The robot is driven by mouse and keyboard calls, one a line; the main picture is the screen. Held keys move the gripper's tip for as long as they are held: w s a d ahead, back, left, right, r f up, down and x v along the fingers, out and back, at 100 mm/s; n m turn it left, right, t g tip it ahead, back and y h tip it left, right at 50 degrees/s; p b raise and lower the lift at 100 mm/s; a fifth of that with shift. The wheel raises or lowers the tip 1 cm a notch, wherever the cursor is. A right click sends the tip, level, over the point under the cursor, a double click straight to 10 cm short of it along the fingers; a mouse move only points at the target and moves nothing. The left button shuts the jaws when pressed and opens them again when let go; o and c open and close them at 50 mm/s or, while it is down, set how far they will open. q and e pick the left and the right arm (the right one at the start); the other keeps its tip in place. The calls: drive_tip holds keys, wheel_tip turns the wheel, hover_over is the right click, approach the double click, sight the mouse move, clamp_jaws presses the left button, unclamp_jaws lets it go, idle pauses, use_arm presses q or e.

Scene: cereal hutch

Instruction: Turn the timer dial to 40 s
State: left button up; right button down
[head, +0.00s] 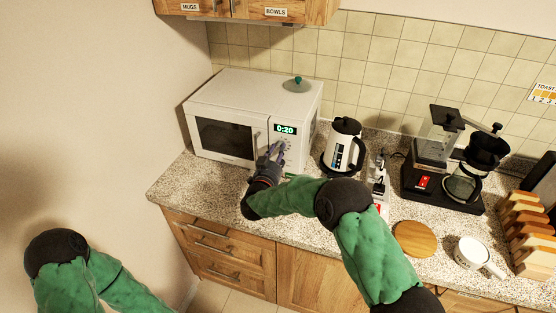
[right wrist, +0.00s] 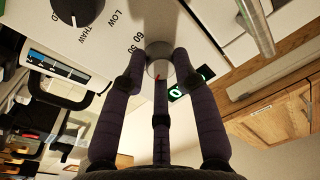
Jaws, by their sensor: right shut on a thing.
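The white microwave (head: 240,98) stands on the counter at the back left, and its green display (head: 285,129) reads 0:20. My right gripper (head: 279,150) is at its control panel, below the display. In the right wrist view my right gripper (right wrist: 160,72) has its fingers closed around the pale round timer dial (right wrist: 159,52). A small red mark shows at the dial's edge, and the printed numbers 60 and 50 are beside it. Other numbers are hidden by the fingers. My left gripper is out of view; only part of my left arm shows at lower left.
A second, dark knob (right wrist: 78,10) with LOW and THAW labels sits on the same panel. A white kettle (head: 342,148) stands close right of the microwave.

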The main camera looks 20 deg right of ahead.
drive_tip(key=m+b, duration=0.6)
drive_tip(key=m, duration=0.1)
drive_tip(key=f+m+b, duration=0.1)
drive_tip(key=m+b, duration=0.2)
drive_tip(key=shift+a+g+h+b, duration=0.3)
drive_tip(key=shift+g+h+b, duration=0.05)
drive_tip(key=shift+g+h, duration=0.05)
drive_tip(key=shift+m, duration=0.3)
drive_tip(key=c, duration=1)
unclamp_jaws()
drive_tip(key=shift+w, duration=0.15)
drive_tip(key=shift+o, duration=0.2)
drive_tip(key=shift+r, duration=0.3)
drive_tip(key=v, duration=1.2)
drive_tip(key=shift+f, duration=0.15)
